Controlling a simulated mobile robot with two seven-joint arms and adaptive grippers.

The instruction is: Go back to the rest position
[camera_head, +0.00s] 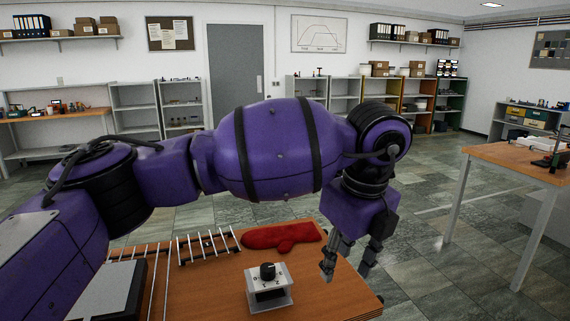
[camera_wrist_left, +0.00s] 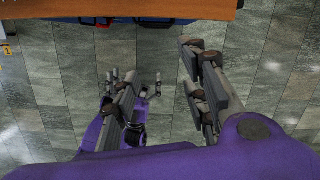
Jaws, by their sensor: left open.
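My left arm reaches across the head view from the left. My left gripper (camera_head: 347,268) hangs fingers down by the right end of the wooden table, its fingers apart and nothing between them. In the left wrist view the same gripper (camera_wrist_left: 160,95) shows its fingers spread wide, with grey floor tiles between and beyond them. A purple part with small dark fingers shows low behind the left finger there; I cannot tell clearly what it is. My right gripper does not show in the head view.
The wooden table (camera_head: 210,300) holds a red cloth-like item (camera_head: 282,236), a white box with a black knob (camera_head: 268,288) and a white wire rack (camera_head: 208,246). Another table (camera_head: 515,163) stands at the right. Tiled floor (camera_head: 440,240) between them is clear.

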